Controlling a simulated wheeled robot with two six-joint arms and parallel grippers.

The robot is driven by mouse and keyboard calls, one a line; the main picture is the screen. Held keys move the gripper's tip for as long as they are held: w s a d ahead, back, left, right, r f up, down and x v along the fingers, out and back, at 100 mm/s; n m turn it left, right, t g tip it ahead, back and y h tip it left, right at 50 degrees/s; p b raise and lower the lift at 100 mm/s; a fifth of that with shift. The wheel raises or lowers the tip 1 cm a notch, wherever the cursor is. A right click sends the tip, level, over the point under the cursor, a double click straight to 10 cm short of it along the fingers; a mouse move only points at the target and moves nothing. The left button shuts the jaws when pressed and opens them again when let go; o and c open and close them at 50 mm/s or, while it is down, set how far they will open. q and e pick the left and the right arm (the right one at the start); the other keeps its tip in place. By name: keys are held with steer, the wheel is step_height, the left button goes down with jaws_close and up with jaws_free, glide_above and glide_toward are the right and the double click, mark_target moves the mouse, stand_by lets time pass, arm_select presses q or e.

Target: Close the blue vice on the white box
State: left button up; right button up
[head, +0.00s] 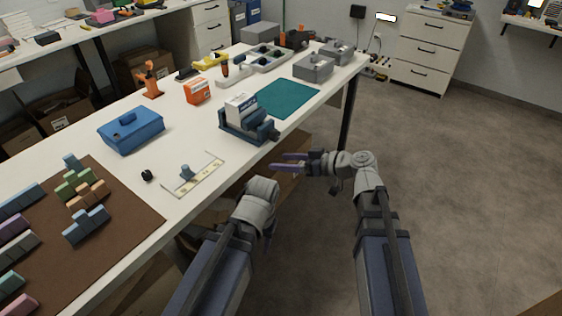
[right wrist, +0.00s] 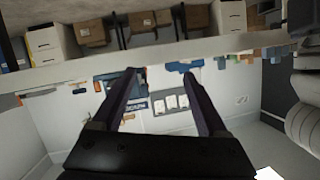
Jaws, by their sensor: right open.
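The blue vice (head: 262,131) stands on the white table near its front edge in the head view. The white box (head: 240,107) stands upright in the vice, between its jaws; whether both jaws touch it I cannot tell. My right gripper (head: 278,161) is open and empty, in front of the table edge, below and a little right of the vice, apart from it. Its two spread fingers also show in the right wrist view (right wrist: 162,75).
A blue toolbox (head: 131,131), a small ruler-like plate (head: 200,178) and a brown mat (head: 120,215) with blocks lie to the left. A teal mat (head: 290,98) lies right of the vice, grey boxes (head: 313,68) behind it. The floor at right is clear.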

mark_target(278, 137)
steer(key=w+d+r+t+y+b, duration=0.1)
steer(key=w+d+t+y+b, duration=0.1)
steer(key=w+d+t+b, duration=0.25)
steer(key=shift+p+x, duration=0.35)
steer(key=shift+x, duration=3.35)
arm_select(q)
step_height(278, 137, down, 6)
arm_select(e)
steer(key=shift+w+d, duration=0.15)
steer(key=shift+w, duration=0.05)
jaws_close()
